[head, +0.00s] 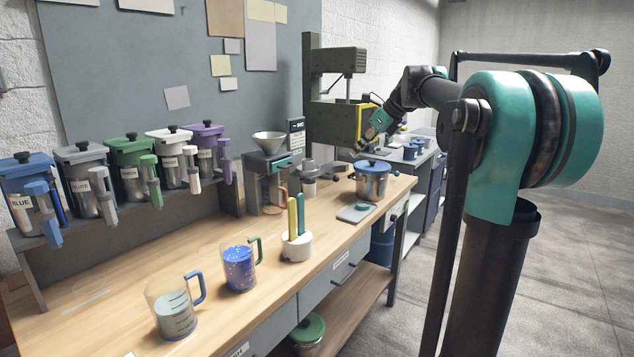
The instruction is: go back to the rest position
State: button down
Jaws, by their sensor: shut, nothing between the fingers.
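My arm rises at the right of the head view and reaches back and left toward the green machine (334,62) at the far part of the bench. My gripper (362,145) is small and dark at the end of the arm, in front of the machine's yellow-edged part. It is above and behind the lidded metal pot (371,184), apart from it. It is shut and holds nothing that I can see. Its fingertips are too small to make out in detail.
The wooden bench (105,290) holds a jug of blue contents (238,268), a jug of grey contents (172,312), a white holder (297,246) with upright sticks, and a funnel-topped device (268,165). Several coloured dispensers (128,178) stand behind. The floor (590,270) at right is clear.

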jog(key=s+d+f+n+h, duration=0.3)
jog(key=s+f+n, duration=0.9)
jog(key=s+f, duration=0.4)
jog(key=s+d+f+n+h, duration=0.3)
jog(key=s+f+n, duration=1)
jog(key=f, duration=1)
jog(key=s, duration=0.4)
jog(key=shift+d, duration=0.2)
